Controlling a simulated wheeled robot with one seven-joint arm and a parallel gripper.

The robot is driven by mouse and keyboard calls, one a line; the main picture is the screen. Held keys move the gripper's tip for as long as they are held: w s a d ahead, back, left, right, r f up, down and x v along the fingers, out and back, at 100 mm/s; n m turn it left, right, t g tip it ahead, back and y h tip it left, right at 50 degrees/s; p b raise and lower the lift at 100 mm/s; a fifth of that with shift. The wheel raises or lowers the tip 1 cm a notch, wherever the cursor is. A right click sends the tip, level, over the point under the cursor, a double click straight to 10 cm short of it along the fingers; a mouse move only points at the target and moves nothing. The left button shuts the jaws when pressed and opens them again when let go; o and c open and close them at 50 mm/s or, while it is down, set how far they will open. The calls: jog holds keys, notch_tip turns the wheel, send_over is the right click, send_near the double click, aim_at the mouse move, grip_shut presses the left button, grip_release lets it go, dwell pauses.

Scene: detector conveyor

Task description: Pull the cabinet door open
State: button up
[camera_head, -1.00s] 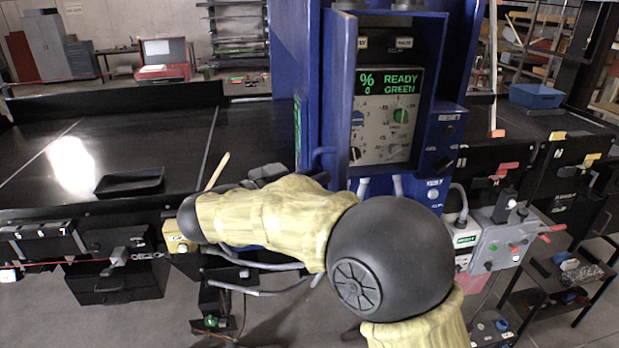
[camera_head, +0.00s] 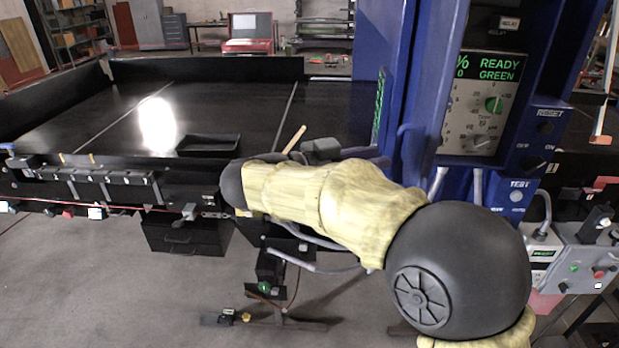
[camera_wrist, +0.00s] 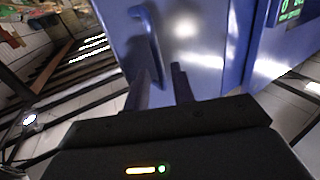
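The blue cabinet door (camera_wrist: 185,45) fills the upper middle of the wrist view, with its blue bar handle (camera_wrist: 147,42) on the left part of its face. In the head view the door (camera_head: 440,65) stands swung out at the left of the lit control panel (camera_head: 485,95), which is partly exposed. My gripper (camera_wrist: 165,80) points at the door, its two dark fingers apart near the handle's lower end. I cannot tell whether a finger touches the handle or the door.
A black conveyor table (camera_head: 230,110) with a black tray (camera_head: 208,144) lies left of the cabinet. A grey switch box (camera_head: 585,262) is at the lower right. Open floor (camera_head: 100,290) shows at the lower left.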

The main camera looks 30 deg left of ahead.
jog(key=b+v, duration=0.3)
jog(key=v, duration=0.9)
dwell(0.5)
